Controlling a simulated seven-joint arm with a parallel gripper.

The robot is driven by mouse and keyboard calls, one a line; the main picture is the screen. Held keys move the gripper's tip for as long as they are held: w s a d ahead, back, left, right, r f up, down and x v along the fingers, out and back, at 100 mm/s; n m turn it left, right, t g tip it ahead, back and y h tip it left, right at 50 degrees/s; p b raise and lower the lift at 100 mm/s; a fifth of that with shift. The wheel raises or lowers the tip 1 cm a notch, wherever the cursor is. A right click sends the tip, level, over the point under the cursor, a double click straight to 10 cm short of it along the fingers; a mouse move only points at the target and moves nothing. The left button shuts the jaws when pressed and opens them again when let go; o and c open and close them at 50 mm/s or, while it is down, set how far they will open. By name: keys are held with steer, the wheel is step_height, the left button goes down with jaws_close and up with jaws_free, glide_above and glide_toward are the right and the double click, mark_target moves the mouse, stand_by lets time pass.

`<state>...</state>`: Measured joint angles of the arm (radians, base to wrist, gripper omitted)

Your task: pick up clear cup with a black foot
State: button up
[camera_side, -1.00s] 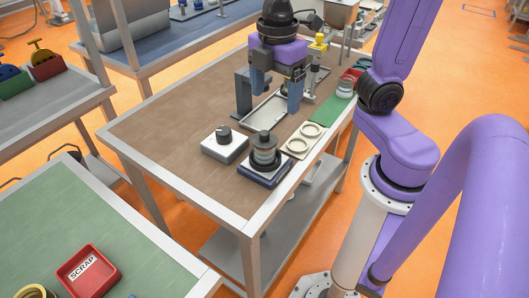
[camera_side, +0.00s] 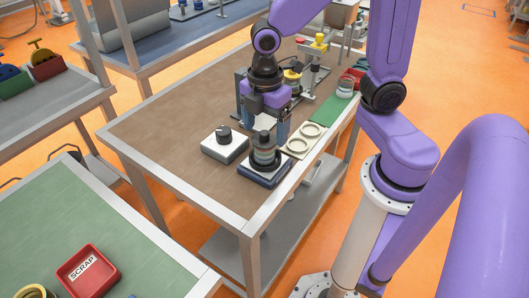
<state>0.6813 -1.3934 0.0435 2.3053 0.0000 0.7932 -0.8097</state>
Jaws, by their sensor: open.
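My gripper (camera_side: 263,127) is open, pointing down above the brown-topped table, with its two blue fingers apart. A small clear cup-like piece (camera_side: 345,88) stands on the green mat at the back right. Its foot is too small to make out, so I cannot tell for certain which piece is the clear cup with a black foot.
A white box with a black knob (camera_side: 224,145) stands close at left. A cream holder with two rings (camera_side: 304,139) lies to the right. A yellow-topped fixture (camera_side: 319,45) stands behind. The table's left part (camera_side: 165,125) is clear.

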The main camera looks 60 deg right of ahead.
mark_target(264, 144)
steer(key=shift+w+d+f, duration=0.1)
steer(key=shift+f, duration=1.05)
steer(key=shift+w+d+f, duration=0.1)
steer(key=shift+f, duration=1.7)
